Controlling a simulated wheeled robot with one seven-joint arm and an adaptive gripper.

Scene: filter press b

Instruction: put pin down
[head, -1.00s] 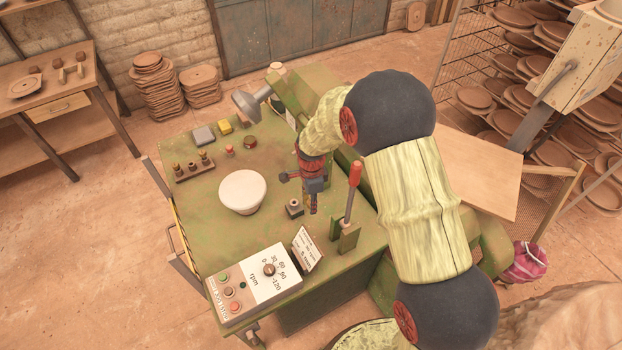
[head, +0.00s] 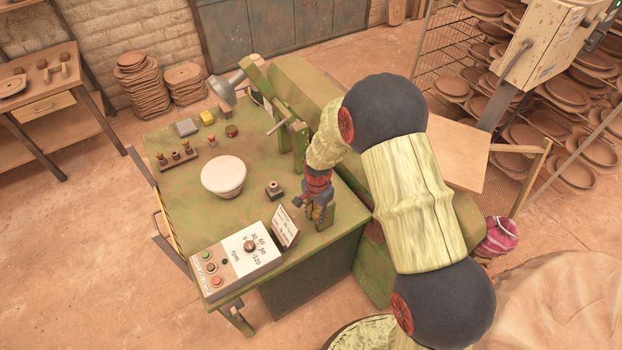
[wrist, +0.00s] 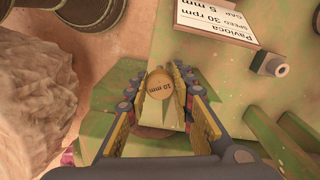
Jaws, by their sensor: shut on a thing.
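The pin shows in the wrist view as a round tan end marked "10 mm" (wrist: 160,83) between my fingers. My gripper (head: 318,212) is shut on it. In the wrist view green metal plates (wrist: 128,88) lie behind and around the pin. I cannot tell whether the pin touches them; its lower part is hidden. A small rack (head: 177,157) with several pegs stands at the table's left back.
The green table (head: 250,170) carries a white bowl-like disc (head: 223,176), a small block with a round stud (head: 274,190), a sign card (head: 285,227) and a control box (head: 237,262). A grey lamp (head: 225,87) stands at the back. Some table surface between them is clear.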

